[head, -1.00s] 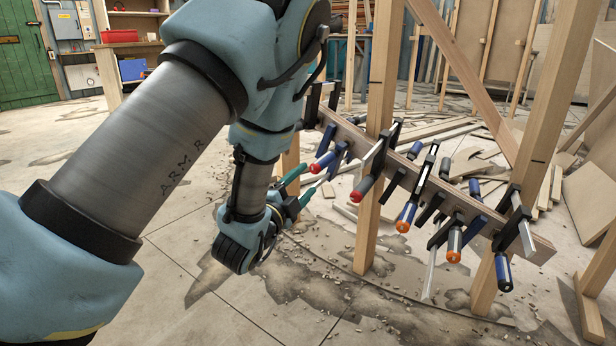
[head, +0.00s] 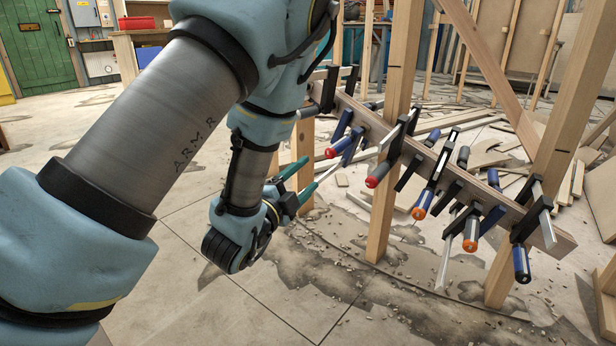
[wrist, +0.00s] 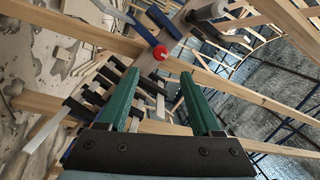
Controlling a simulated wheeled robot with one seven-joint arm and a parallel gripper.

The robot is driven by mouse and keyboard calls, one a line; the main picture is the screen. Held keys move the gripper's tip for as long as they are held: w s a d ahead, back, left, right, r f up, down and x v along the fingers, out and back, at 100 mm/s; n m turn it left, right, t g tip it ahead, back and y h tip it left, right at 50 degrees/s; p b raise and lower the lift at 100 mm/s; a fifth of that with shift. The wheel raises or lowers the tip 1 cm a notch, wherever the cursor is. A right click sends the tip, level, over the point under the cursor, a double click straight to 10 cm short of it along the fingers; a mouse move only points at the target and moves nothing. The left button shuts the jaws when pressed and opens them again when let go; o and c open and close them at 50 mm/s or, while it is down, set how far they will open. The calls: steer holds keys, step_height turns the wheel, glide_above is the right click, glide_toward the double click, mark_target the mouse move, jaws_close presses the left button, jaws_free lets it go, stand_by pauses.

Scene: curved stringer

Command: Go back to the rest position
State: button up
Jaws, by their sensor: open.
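My gripper (head: 308,185) is open, with nothing between its green fingers. In the head view it points right, toward the left part of a curved wooden stringer (head: 343,97) that carries several clamps. A clamp with a red-tipped blue handle (head: 342,148) is just beyond the fingertips; I cannot tell the exact gap. My arm hides the stringer's left end in the head view.
Wooden posts (head: 388,205) hold the stringer up. Clamps with orange-tipped handles (head: 424,203) hang farther right. Loose boards lie on the floor behind. The floor (head: 130,185) to the left is largely clear, with a green door (head: 35,50) far back.

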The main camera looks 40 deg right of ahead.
stand_by(0.3)
steer(key=w+a+r+n+t+y+p, duration=0.1)
steer(key=w+a+n+y+p, duration=0.2)
steer(key=w+a+n+y, duration=0.6)
steer(key=w+a+n+t+y+p, duration=0.1)
steer(key=w+a+n+y+p, duration=0.2)
steer(key=w+a+n, duration=0.65)
steer(key=s+a+r+n+g+y+p, duration=0.2)
steer(key=s+a+r+n+g+y, duration=0.15)
steer(key=s+a, duration=0.6)
steer(key=s+a+r+n+g+y+p, duration=0.25)
steer(key=s+a+n+g, duration=0.2)
steer(key=a, duration=1.05)
step_height(320, 180, up, 39)
steer(key=s+p, duration=0.1)
steer(key=p, duration=3.7)
steer(key=shift+s+f, duration=0.15)
steer(key=shift+f, duration=0.05)
